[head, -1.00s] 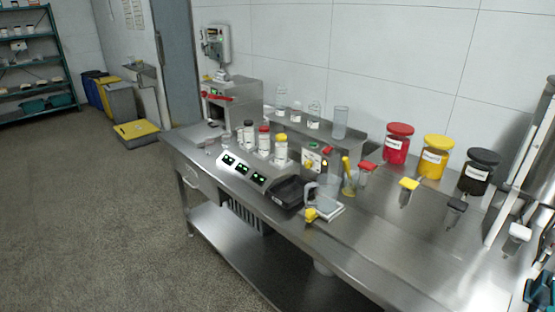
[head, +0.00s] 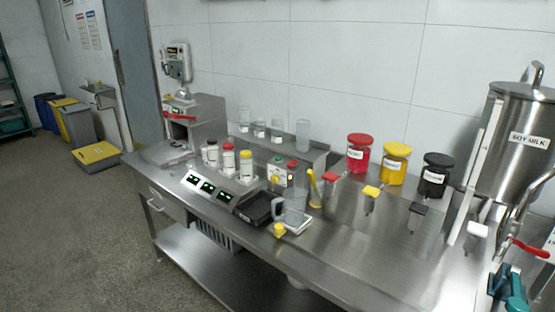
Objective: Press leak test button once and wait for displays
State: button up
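A steel console (head: 214,194) with several small lit green displays (head: 207,187) stands on the bench left of centre. Their readings are too small to make out. A small control box (head: 283,179) to its right carries a red button (head: 292,164), a green button (head: 277,160) and a yellow knob or light (head: 275,178). No label is legible, so I cannot tell which one is the leak test button. My gripper is not in view.
White bottles with black, red and yellow caps stand behind the displays. A black tray (head: 256,209) and a clear jug (head: 291,207) are at the front. Red, yellow and black jars stand at right, near a SOY MILK tank (head: 525,125).

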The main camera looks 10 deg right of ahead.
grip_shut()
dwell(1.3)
